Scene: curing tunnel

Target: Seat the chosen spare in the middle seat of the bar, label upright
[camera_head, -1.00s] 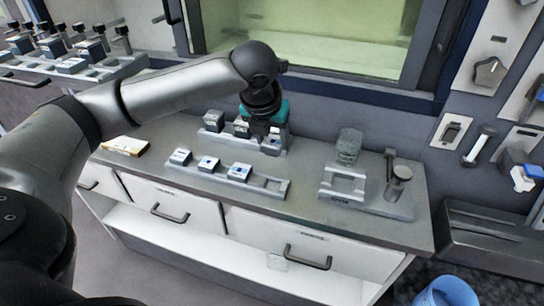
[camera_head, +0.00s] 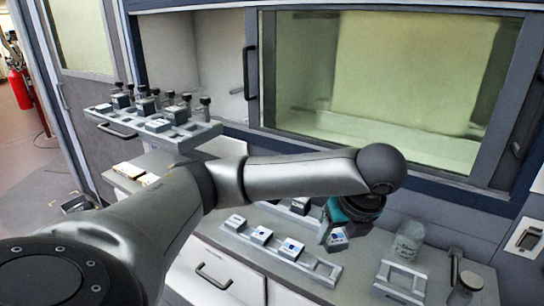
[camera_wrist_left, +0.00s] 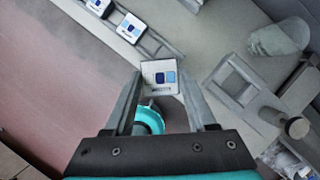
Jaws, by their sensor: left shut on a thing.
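My left gripper (camera_head: 337,232) is shut on a small pale block, the spare (camera_head: 337,243), with blue squares on its label. In the left wrist view the spare (camera_wrist_left: 159,82) sits between the fingertips, label facing the camera. It is over the bench, right of the front rack's labelled blocks. The grey bar (camera_head: 188,137) with several black-knobbed clamps and pale blocks is at upper left, far from the gripper. I cannot tell whether its middle seat is empty. My right gripper is not in view.
A front rack (camera_head: 325,272) holds three labelled blocks, with an empty place at its right end. A rear rack is partly hidden by my arm. A clear jar (camera_head: 408,240), a grey fixture (camera_head: 400,282) and a dark-knobbed post (camera_head: 467,283) stand at right. A tunnel window is behind.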

